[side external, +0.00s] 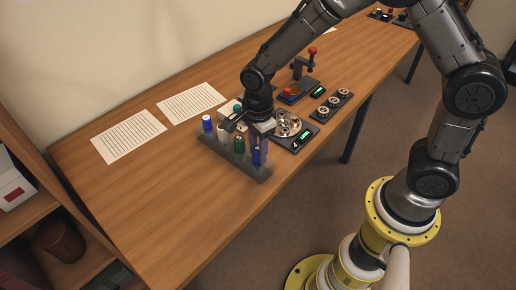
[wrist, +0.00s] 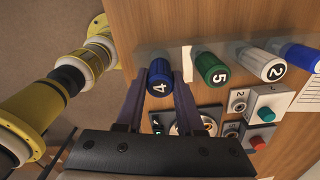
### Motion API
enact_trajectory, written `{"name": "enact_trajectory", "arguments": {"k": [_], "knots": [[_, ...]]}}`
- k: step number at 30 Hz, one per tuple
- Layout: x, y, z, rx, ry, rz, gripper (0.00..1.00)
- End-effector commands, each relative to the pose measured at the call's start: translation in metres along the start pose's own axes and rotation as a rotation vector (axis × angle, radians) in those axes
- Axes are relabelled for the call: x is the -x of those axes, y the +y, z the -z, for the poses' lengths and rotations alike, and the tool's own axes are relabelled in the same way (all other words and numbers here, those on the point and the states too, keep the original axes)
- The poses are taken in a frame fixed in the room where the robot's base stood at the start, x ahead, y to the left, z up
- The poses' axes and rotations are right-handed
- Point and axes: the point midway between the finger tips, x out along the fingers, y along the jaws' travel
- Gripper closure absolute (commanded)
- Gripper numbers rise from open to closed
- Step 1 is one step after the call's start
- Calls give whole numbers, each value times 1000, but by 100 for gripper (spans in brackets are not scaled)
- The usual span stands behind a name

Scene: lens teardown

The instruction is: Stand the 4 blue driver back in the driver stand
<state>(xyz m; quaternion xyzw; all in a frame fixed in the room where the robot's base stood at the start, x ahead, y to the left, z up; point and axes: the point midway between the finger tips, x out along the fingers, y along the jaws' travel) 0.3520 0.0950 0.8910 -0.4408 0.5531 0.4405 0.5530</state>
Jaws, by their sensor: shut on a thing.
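The 4 blue driver (wrist: 158,82) has a blue handle with a white 4 on its end. My gripper (wrist: 161,74) is shut on its handle, one finger on each side. In the side view the blue driver (side external: 257,157) is upright at the near right end of the grey driver stand (side external: 213,150), below my gripper (side external: 260,137). It is in line with the other drivers. Its lower end is hidden in the wrist view, and I cannot tell whether it is fully seated in the stand.
The stand also holds a green driver (wrist: 211,69) marked 5, a white driver (wrist: 262,65) marked 2 and another blue driver (wrist: 301,57). A dark tray with a round metal part (side external: 287,125) lies just behind. Two paper sheets (side external: 128,136) lie to the left. The table's front edge is close.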

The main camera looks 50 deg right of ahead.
Motion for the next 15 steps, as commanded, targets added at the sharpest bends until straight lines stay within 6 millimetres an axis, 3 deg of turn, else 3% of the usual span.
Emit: {"name": "enact_trajectory", "arguments": {"k": [15], "knots": [[-6,0,0,0,0,0,100]]}}
